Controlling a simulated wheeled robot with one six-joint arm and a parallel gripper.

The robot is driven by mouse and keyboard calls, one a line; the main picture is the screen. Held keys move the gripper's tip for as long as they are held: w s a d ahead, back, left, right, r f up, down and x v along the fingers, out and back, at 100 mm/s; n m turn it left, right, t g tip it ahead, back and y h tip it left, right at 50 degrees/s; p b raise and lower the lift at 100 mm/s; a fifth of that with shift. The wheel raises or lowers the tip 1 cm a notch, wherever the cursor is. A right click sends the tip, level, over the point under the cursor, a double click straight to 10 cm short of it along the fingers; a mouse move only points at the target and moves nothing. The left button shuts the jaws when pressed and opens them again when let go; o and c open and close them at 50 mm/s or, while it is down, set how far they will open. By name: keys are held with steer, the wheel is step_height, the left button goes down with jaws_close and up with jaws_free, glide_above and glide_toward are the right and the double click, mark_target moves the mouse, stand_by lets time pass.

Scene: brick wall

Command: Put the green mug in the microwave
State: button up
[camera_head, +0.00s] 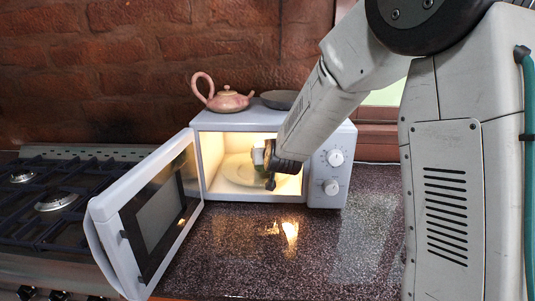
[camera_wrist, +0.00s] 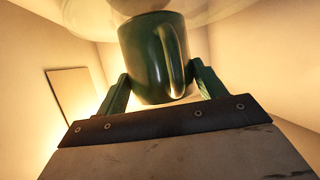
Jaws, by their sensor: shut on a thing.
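The green mug (camera_wrist: 146,62) is between the two fingers of my gripper (camera_wrist: 158,85) in the wrist view, its handle facing the camera. My gripper is shut on it. The white microwave (camera_head: 332,138) stands on the counter with its door (camera_head: 150,215) swung open to the left. Its inside is lit. In the head view my gripper (camera_head: 262,158) reaches into the opening, above the glass turntable plate (camera_head: 232,170). The mug is hard to make out there. I cannot tell whether the mug touches the plate.
A pink teapot (camera_head: 228,100) and a dark shallow dish (camera_head: 279,99) sit on top of the microwave. A gas stove (camera_head: 60,195) is on the left. The dark speckled counter (camera_head: 240,260) in front is clear. The open door stands left of my arm.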

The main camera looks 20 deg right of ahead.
steer(key=shift+a+f, duration=0.1)
steer(key=shift+f, duration=0.1)
steer(key=shift+f, duration=0.1)
steer(key=o, duration=1.4)
steer(key=shift+f, duration=0.1)
steer(key=shift+r, duration=0.2)
steer(key=s+a+r+n+g+y, duration=0.1)
steer(key=s+a+r+g+y, duration=0.15)
steer(key=s, duration=1.05)
steer(key=s+a+r+n+g+y, duration=0.1)
steer(key=s+a+r+g, duration=0.15)
steer(key=s, duration=1.05)
steer(key=s+d+g, duration=0.1)
steer(key=s+g, duration=0.1)
steer(key=s, duration=0.4)
steer(key=s+d+g+h, duration=0.1)
steer(key=s+d+g, duration=0.1)
steer(key=s, duration=0.5)
steer(key=s+d+r+g, duration=0.1)
steer(key=s+d+g, duration=0.1)
steer(key=s, duration=0.4)
steer(key=shift+s+d+m+g+h, duration=0.2)
steer(key=shift+s+m+g+h, duration=0.15)
steer(key=shift+g, duration=0.15)
